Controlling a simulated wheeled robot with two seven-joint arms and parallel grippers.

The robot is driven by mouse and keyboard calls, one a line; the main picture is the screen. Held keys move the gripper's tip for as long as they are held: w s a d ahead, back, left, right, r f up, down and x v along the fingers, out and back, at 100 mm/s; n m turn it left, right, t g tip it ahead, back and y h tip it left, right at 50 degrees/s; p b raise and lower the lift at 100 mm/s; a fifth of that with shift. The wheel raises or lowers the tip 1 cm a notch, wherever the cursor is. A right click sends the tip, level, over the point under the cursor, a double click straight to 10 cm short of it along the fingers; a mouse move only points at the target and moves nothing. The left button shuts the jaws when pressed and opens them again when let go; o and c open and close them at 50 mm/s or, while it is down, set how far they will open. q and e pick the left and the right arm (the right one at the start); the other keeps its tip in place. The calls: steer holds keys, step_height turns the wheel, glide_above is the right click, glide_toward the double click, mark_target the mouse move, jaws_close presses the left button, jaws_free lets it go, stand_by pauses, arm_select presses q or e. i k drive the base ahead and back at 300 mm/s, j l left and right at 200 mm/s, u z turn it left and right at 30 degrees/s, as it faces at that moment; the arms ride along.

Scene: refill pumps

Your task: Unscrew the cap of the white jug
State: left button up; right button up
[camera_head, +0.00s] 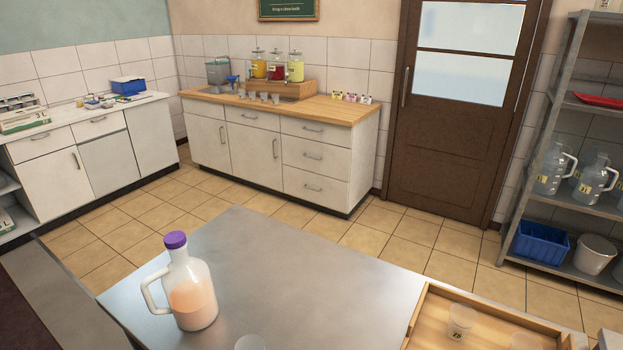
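The white jug (197,270) stands upright on the metal table (300,280) in the left foreground. It has a loop handle on its left side, and a peach-coloured liquid shows in its lower part. The purple cap (175,240) sits on top of its neck. Neither of my grippers is in view, and nothing touches the jug or its cap.
A clear cup (250,343) stands near the jug at the bottom edge. A wooden tray (417,318) with cups is at the table's right. The table between is clear. A counter (345,112) with drink dispensers and a shelf rack (543,130) stand beyond.

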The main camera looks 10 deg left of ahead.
mark_target(187, 283)
steer(key=u, duration=1.25)
steer(key=k, duration=0.35)
steer(key=j+z, duration=0.15)
steer(key=z, duration=0.25)
steer(key=j+z, duration=0.15)
steer(key=z, duration=0.2)
